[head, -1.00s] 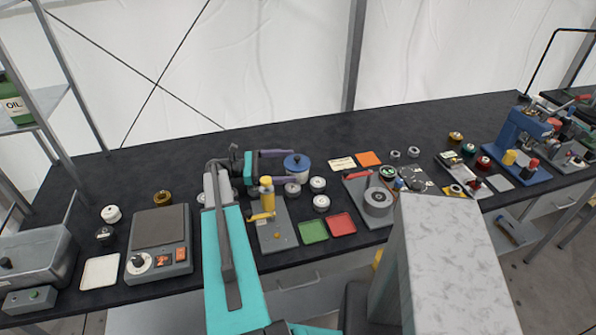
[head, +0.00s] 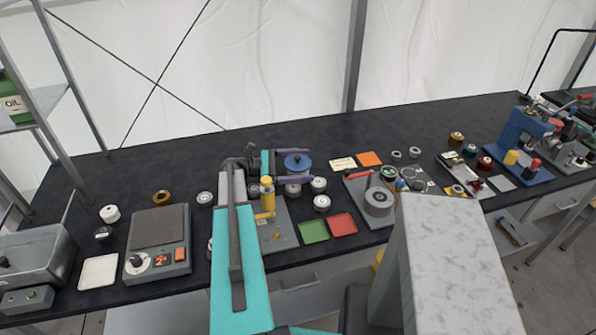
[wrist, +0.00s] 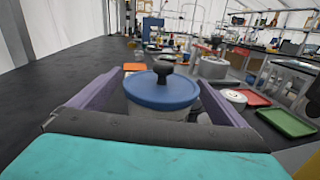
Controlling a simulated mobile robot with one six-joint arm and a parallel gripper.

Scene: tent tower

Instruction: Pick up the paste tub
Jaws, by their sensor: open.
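The paste tub, with a blue lid and black knob (head: 292,163), stands on the black bench. In the wrist view the tub (wrist: 162,90) is large and upright, straight ahead between the purple fingers. My gripper (head: 308,165) is open, with one finger on the far side of the tub and one on the near side. The wrist view also shows my gripper (wrist: 160,98) around the tub's sides. I cannot tell whether either finger touches it. The tub's lower body is mostly hidden by the near finger and the palm.
White-topped cans (head: 319,185) stand just right of the gripper. A grey plate with a yellow-topped press (head: 267,195) is in front. Green (head: 314,231) and red (head: 343,224) trays lie nearer the edge. Orange (head: 369,158) and cream cards lie behind right. The bench's back is clear.

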